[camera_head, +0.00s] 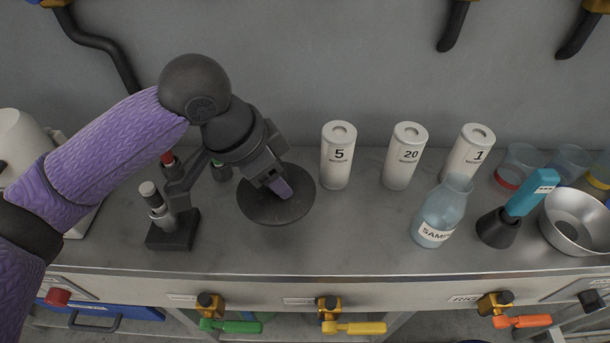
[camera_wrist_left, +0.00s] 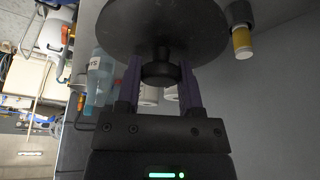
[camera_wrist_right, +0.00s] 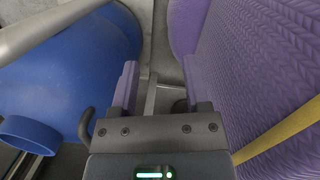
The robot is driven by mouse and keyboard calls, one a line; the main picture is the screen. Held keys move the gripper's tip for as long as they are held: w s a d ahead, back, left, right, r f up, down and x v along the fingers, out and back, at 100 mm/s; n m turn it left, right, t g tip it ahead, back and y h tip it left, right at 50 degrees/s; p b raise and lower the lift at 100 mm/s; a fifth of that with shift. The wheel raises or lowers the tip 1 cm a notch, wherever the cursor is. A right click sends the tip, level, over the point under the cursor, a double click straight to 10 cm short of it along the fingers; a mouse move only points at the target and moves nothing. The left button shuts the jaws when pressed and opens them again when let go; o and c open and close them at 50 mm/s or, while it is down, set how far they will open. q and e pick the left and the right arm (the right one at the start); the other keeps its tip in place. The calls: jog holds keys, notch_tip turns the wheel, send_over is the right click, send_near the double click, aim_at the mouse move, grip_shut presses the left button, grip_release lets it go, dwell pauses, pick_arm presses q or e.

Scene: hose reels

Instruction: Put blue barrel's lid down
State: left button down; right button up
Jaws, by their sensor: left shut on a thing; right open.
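A dark round lid (camera_head: 262,208) is at the left middle of the bench, under my left gripper (camera_head: 279,185). In the left wrist view the lid (camera_wrist_left: 150,22) is a wide dark disc with a short knob (camera_wrist_left: 160,72) between my fingers. My left gripper is shut on this knob. I cannot tell whether the lid touches the bench. My right gripper (camera_wrist_right: 157,82) is open and empty, low beside a large blue barrel-like body (camera_wrist_right: 70,75) with a blue cap. The right gripper is out of the head view.
Left of the lid a dark stand (camera_head: 172,232) is close by. White cylinders marked 5 (camera_head: 338,170), 20 (camera_head: 404,170) and 1 (camera_head: 468,155) are on the right, with a sample bottle (camera_head: 440,212) and metal bowl (camera_head: 580,222). Bench (camera_head: 330,235) is clear in front.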

aim_at(307, 194)
pick_arm(q)
jog(key=d+m+p, duration=0.1)
jog(key=d+r+m+g+p, duration=0.1)
jog(key=d+m+p, duration=0.1)
jog(key=d+m+g+p, duration=0.1)
jog(key=m, duration=0.1)
jog(key=shift+s+d+r+h+p, duration=0.2)
jog(key=shift+s+r+h+p, duration=0.1)
jog(key=shift+s+r, duration=0.1)
pick_arm(e)
notch_tip(307, 194, up, 7)
jog(key=w, duration=0.2)
pick_arm(q)
jog(key=shift+m, duration=0.4)
notch_tip(307, 194, down, 11)
jog(key=b, duration=0.5)
jog(key=shift+d+r, duration=0.1)
jog(key=shift+r, duration=0.05)
jog(key=shift+f, duration=0.35)
jog(key=shift+r, duration=0.25)
pick_arm(e)
jog(key=f, duration=0.5)
jog(key=shift+s+a, duration=0.15)
jog(key=shift+s, duration=0.2)
